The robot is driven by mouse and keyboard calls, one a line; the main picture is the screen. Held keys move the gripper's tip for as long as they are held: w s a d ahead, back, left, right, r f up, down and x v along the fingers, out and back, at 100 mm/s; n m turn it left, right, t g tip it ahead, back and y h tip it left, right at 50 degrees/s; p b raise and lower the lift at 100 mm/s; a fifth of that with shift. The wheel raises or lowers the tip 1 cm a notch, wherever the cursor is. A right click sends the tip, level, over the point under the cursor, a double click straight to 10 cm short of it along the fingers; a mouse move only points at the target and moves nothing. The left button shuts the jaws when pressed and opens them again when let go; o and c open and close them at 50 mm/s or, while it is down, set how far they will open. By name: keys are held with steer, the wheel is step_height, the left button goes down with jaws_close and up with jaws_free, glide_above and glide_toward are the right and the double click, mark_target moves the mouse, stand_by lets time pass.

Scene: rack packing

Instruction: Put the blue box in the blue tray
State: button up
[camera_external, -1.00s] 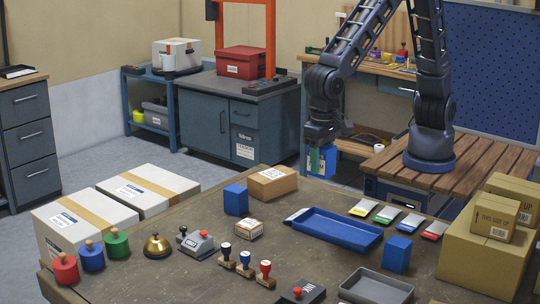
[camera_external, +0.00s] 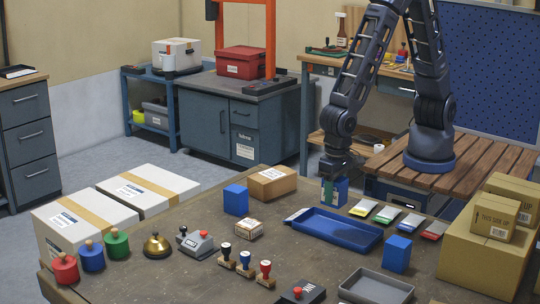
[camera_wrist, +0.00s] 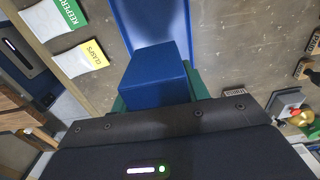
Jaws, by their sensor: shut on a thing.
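A blue box (camera_external: 341,188) is held in my gripper (camera_external: 333,190), above the table's far edge, just behind the blue tray (camera_external: 335,239). The wrist view shows the blue box (camera_wrist: 155,78) clamped between the green fingers of my gripper (camera_wrist: 155,90). The blue tray (camera_wrist: 150,18) lies beyond the box in that view, and its visible part is empty. Two more blue boxes stand on the table: one (camera_external: 236,201) left of the tray beside a cardboard box, one (camera_external: 397,254) to its right.
Cardboard boxes (camera_external: 487,251) stack at the right edge. A grey tray (camera_external: 375,288) is at the front, stamps (camera_external: 245,265) left of it.

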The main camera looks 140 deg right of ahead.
steer(key=shift+f, duration=4.25)
steer(key=shift+f, duration=0.15)
steer(key=o, duration=1.2)
steer(key=shift+c, duration=0.2)
step_height(320, 180, up, 13)
steer(key=shift+f, duration=0.15)
steer(key=s+a+r+n+t, duration=0.1)
steer(key=s+a+r+n, duration=0.15)
steer(key=r, duration=0.35)
steer(key=s+a+r+n, duration=0.1)
steer(key=s+r+n, duration=0.2)
steer(key=r, duration=0.3)
steer(key=s+a+r+n+t, duration=0.1)
steer(key=s+a+r+n, duration=0.1)
steer(key=s+r+n, duration=0.4)
steer(key=s+a+r+n+t, duration=0.2)
steer(key=s+r+n, duration=0.4)
steer(key=s, duration=1.1)
step_height(320, 180, up, 3)
steer(key=shift+s+a+r+t, duration=0.1)
steer(key=shift+s+a+t, duration=0.2)
steer(key=shift+a, duration=0.25)
